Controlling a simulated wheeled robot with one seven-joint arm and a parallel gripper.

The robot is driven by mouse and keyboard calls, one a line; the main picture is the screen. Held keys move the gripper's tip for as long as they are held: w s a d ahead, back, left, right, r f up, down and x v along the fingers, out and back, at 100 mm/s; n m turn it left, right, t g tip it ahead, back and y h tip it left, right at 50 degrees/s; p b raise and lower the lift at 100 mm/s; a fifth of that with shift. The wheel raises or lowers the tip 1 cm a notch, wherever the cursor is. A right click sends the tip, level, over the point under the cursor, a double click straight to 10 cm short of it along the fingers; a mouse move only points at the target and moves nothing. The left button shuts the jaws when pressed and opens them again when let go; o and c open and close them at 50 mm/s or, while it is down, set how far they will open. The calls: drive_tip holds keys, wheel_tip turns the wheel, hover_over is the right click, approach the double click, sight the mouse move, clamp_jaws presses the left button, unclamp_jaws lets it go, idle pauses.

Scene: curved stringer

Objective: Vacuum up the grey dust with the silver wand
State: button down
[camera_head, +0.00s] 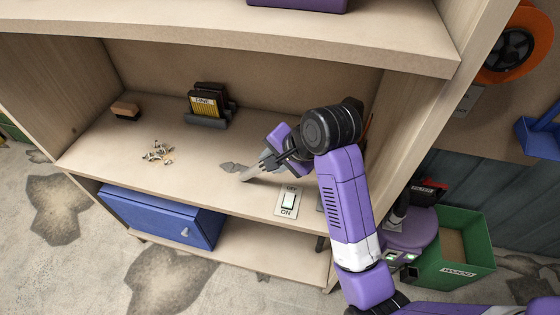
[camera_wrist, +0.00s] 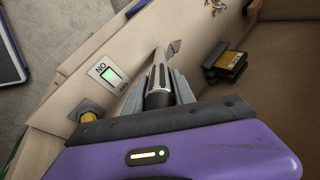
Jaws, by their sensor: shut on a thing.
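The grey dust (camera_head: 233,167) is a small flat patch on the middle shelf; it also shows in the wrist view (camera_wrist: 174,47). My gripper (camera_head: 270,160) is shut on the silver wand (camera_wrist: 158,80), which points away from the jaws toward the dust. In the head view the wand's tip (camera_head: 248,174) is low over the shelf, close beside the dust on its right. I cannot tell whether the tip touches the shelf. The switch plate (camera_head: 287,200) lies near the shelf's front edge, marked OFF and ON, and its rocker glows green in the wrist view (camera_wrist: 109,75).
Wood shavings (camera_head: 158,152) lie in a pile left of the dust. A brown block (camera_head: 125,110) and a dark holder with a yellow-labelled pack (camera_head: 205,103) stand farther back. A blue cabinet (camera_head: 160,215) is below. A green WOOD bin (camera_head: 460,265) stands right. The upper shelf (camera_head: 300,45) overhangs.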

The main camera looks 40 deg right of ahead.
drive_tip(key=shift+w+a, duration=2.95)
drive_tip(key=shift+w, duration=1.15)
drive_tip(key=shift+s+d, duration=4.5)
drive_tip(key=shift+d, duration=0.45)
drive_tip(key=shift+w+a, duration=0.95)
drive_tip(key=shift+w, duration=0.35)
drive_tip(key=shift+w+a, duration=1)
drive_tip(key=shift+w, duration=0.35)
drive_tip(key=shift+w+a, duration=0.95)
drive_tip(key=shift+w, duration=0.35)
drive_tip(key=w+a, duration=0.2)
drive_tip(key=shift+w+r, duration=0.1)
drive_tip(key=shift+w, duration=0.25)
drive_tip(key=shift+r, duration=0.15)
